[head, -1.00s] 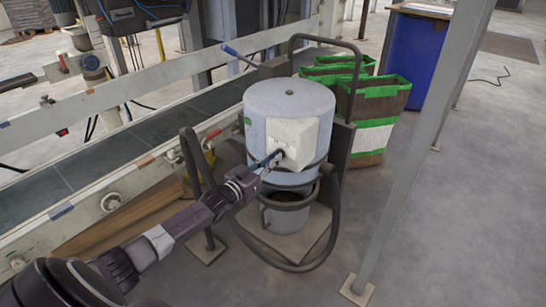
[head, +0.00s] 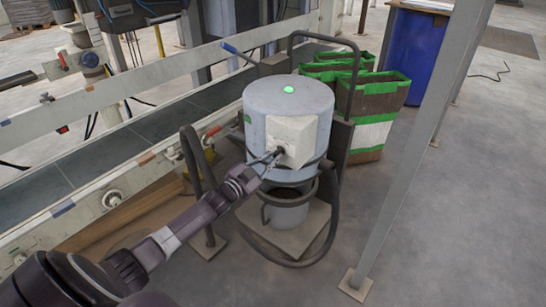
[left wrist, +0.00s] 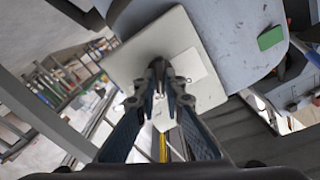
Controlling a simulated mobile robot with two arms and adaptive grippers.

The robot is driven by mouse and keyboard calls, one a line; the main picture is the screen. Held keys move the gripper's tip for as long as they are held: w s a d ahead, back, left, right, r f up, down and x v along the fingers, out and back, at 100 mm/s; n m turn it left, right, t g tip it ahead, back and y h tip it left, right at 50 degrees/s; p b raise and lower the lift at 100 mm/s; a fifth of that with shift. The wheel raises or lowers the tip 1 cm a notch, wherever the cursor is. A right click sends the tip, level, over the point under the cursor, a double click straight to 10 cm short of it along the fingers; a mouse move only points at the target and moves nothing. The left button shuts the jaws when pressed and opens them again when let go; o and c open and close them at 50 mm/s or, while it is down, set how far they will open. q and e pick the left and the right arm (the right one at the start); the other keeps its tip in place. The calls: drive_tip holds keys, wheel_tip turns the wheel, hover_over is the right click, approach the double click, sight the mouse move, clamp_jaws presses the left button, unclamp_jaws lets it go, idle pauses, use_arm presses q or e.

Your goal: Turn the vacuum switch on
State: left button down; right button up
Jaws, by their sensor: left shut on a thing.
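The vacuum (head: 262,105) is a grey cylinder with a domed lid, standing on a base plate beside the conveyor. A small round light (head: 289,89) on its lid glows green. A pale switch box (head: 290,137) is on its side and also shows in the left wrist view (left wrist: 200,52). My left gripper (head: 276,156) is at the face of this box, shut on the small dark switch (head: 281,150). In the left wrist view its fingertips (left wrist: 161,82) are close together at the plate, hiding most of the switch. My right gripper is not in view.
A dark hose (head: 332,215) loops at the vacuum's right. The conveyor (head: 120,150) runs behind and left. Brown and green bags (head: 374,115) and a blue bin (head: 416,55) stand behind. A grey post (head: 410,165) rises at the right. Floor beyond it is clear.

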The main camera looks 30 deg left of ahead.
use_arm(q)
drive_tip(key=shift+f, duration=0.1)
idle(0.3)
drive_tip(key=c, duration=2)
unclamp_jaws()
drive_tip(key=shift+s, duration=0.1)
drive_tip(key=s, duration=0.8)
drive_tip(key=s+a, duration=0.1)
drive_tip(key=s, duration=0.3)
drive_tip(key=shift+w+d, duration=0.1)
